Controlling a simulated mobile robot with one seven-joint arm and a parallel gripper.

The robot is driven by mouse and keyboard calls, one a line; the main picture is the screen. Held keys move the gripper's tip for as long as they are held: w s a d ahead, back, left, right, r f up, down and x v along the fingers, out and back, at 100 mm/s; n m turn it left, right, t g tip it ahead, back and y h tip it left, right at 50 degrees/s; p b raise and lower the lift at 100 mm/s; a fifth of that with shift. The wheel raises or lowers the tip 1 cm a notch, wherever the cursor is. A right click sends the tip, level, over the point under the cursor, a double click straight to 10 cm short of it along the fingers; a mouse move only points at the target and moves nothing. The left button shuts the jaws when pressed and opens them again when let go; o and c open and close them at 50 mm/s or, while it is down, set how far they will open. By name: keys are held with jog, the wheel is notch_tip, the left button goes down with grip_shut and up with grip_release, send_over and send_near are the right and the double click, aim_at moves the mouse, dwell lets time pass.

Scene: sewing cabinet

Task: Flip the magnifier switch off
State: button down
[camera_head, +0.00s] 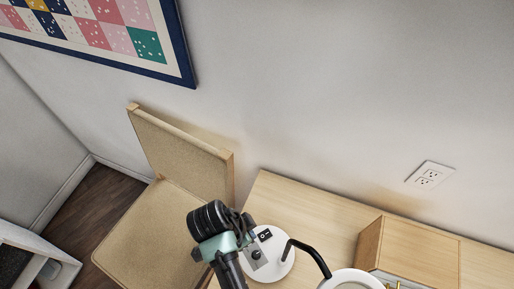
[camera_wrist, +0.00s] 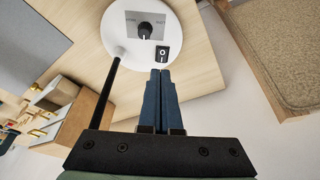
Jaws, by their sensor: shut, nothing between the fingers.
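The magnifier has a round white base (camera_head: 286,266) on the wooden table. A black bent stem (camera_head: 309,253) rises from it to a white ring head (camera_head: 352,280), cut off by the bottom edge. The small black rocker switch (camera_head: 264,235) sits near the base's rim. In the wrist view the switch (camera_wrist: 162,52) shows a white mark, beside a grey panel with a black knob (camera_wrist: 145,31). My gripper (camera_wrist: 160,72) is shut and empty, its blue fingertips just short of the switch in the picture. I cannot tell whether they touch it.
A tan padded chair (camera_head: 180,153) stands left of the table (camera_head: 318,212). A wooden box (camera_head: 416,249) stands on the table to the right, near the ring head. A wall outlet (camera_head: 430,175) is behind. Bare tabletop lies between base and box.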

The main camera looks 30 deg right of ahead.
jog(key=shift+a+r, duration=0.5)
jog(key=shift+r, duration=0.25)
jog(key=shift+a+r, duration=0.45)
jog(key=shift+r, duration=0.25)
